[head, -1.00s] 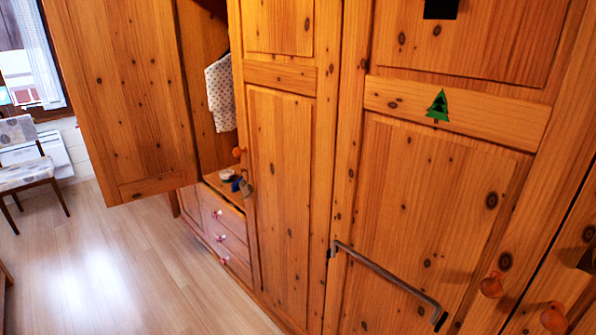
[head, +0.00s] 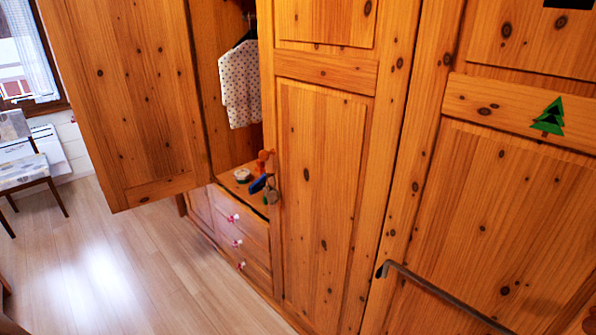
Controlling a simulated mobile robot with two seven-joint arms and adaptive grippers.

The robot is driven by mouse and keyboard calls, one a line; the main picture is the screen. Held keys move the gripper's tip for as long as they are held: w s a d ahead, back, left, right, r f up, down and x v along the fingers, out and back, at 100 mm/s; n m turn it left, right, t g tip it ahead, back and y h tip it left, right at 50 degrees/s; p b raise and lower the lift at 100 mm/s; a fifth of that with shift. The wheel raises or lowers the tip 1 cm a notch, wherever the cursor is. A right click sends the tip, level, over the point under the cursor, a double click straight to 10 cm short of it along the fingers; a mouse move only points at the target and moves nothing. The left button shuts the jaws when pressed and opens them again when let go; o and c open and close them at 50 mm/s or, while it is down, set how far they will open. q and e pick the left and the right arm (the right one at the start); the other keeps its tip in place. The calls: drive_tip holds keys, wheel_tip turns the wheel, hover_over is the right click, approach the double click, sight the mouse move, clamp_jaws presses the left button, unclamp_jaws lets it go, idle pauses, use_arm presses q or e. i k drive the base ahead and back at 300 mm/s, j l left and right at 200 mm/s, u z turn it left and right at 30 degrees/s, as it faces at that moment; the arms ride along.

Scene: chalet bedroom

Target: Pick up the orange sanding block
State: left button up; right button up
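I cannot make out an orange sanding block for certain. A small orange shape (head: 264,160) shows at the edge of the middle wardrobe door, by the open compartment; it looks like a door knob. Small items lie on the shelf above the drawers: a round pale item (head: 242,175) and a blue item (head: 260,183). A greyish item (head: 270,196) shows beside the blue one, partly against the door edge. The door hides the rest of the shelf. Neither of my grippers is in view.
The pine wardrobe has its left door (head: 125,100) swung open. A dotted white cloth (head: 240,85) hangs inside. Drawers (head: 238,235) sit below the shelf. A metal bar (head: 440,292) crosses the lower right. A chair (head: 25,170) stands far left; the wooden floor (head: 120,265) is clear.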

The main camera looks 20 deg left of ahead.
sight(261, 169)
drive_tip(key=i+j+z, duration=0.15)
drive_tip(key=j, duration=0.3)
drive_tip(key=j+z, duration=0.1)
drive_tip(key=j, duration=0.4)
drive_tip(key=i+j, duration=0.1)
drive_tip(key=j, duration=0.4)
drive_tip(key=i+j, duration=0.1)
drive_tip(key=j, duration=0.45)
drive_tip(key=i+j, duration=0.1)
drive_tip(key=j, duration=0.4)
drive_tip(key=i+j+z, duration=0.1)
drive_tip(key=j, duration=0.45)
drive_tip(key=i+j, duration=0.1)
drive_tip(key=j, duration=0.4)
